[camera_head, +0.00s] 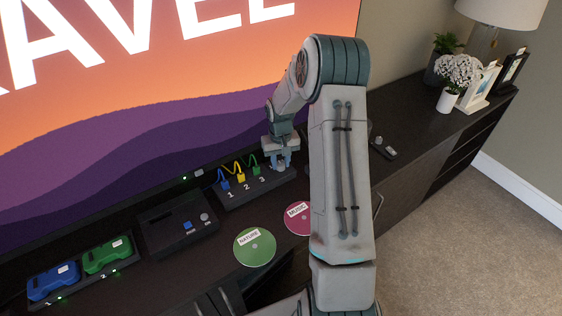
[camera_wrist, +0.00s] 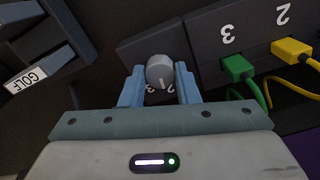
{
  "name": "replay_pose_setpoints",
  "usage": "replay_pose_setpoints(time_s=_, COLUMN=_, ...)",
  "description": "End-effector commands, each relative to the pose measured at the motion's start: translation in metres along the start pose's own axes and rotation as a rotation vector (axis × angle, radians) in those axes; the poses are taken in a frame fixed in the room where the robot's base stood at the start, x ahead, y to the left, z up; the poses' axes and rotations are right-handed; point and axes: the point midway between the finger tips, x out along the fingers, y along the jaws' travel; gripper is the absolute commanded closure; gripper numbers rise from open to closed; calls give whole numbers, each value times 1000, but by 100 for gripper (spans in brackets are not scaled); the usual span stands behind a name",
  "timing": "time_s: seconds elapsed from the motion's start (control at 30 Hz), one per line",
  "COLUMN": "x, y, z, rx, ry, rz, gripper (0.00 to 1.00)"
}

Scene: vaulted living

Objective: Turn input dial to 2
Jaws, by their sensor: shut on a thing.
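The input dial (camera_wrist: 160,70) is a grey round knob on a black switch box (camera_wrist: 205,70). The two light-blue fingers of my gripper (camera_wrist: 160,84) stand on either side of the dial and are shut on it. A pale mark on the dial points toward the bottom of the wrist view. Small numerals beside the dial are partly hidden, so I cannot tell which one the mark meets. In the head view my gripper (camera_head: 283,163) is at the right end of the box (camera_head: 235,199), and the dial is hidden there.
Green plug (camera_wrist: 237,68) and yellow plug (camera_wrist: 290,50) sit at ports 3 and 2; a blue plug (camera_head: 224,179) is at port 1. A black console (camera_head: 178,227), green disc (camera_head: 255,247) and pink disc (camera_head: 297,219) lie nearby. The screen (camera_head: 150,90) stands behind.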

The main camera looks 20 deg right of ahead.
Motion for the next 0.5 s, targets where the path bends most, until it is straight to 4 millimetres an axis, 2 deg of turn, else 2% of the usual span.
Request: replay_pose_setpoints(time_s=0.5, x=-1, y=0, z=-1, rx=-107, ry=2, rz=0, gripper=94)
